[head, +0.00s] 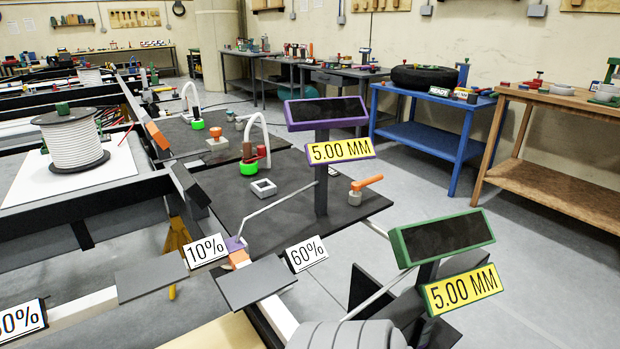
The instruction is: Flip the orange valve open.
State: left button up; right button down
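The orange valve (366,183) stands at the right edge of the nearer dark panel. It has an orange lever handle on a short grey body. The lever points to the right and slightly up in the picture. Nothing touches it. Neither of my grippers shows in the head view, so I cannot see their state.
A post with a purple-framed display (326,113) stands just left of the valve. A green-framed display (442,237) stands in front, lower right. A blue table (428,136) and open floor lie beyond.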

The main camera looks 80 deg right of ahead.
aim_at(355, 186)
jog(key=u, duration=0.05)
jog(key=k, duration=0.85)
jog(key=z, duration=1.4)
